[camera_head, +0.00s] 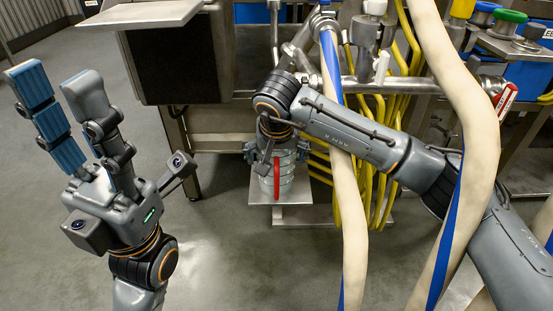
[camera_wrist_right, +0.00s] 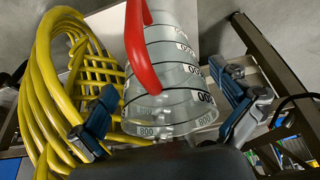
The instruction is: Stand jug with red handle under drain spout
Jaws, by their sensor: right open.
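The clear jug with black rings and number marks (camera_head: 291,182) stands upright on a metal plate (camera_head: 261,215). Its red handle (camera_head: 277,179) faces me. In the right wrist view the jug (camera_wrist_right: 175,90) and its handle (camera_wrist_right: 138,45) lie between the blue fingertips. My right gripper (camera_head: 275,150) is over the jug's top, its fingers open on either side, with gaps to the wall in the wrist view (camera_wrist_right: 165,113). My left gripper (camera_head: 60,105) is open and empty at the left. I cannot pick out the drain spout; my right wrist covers the space above the jug.
Steel pipes (camera_head: 350,86) and yellow hoses (camera_head: 374,190) run behind and right of the jug. Thick cream hoses with blue stripes (camera_head: 349,210) hang in front of my right arm. A dark box (camera_head: 178,62) is at upper left. Floor at left is clear.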

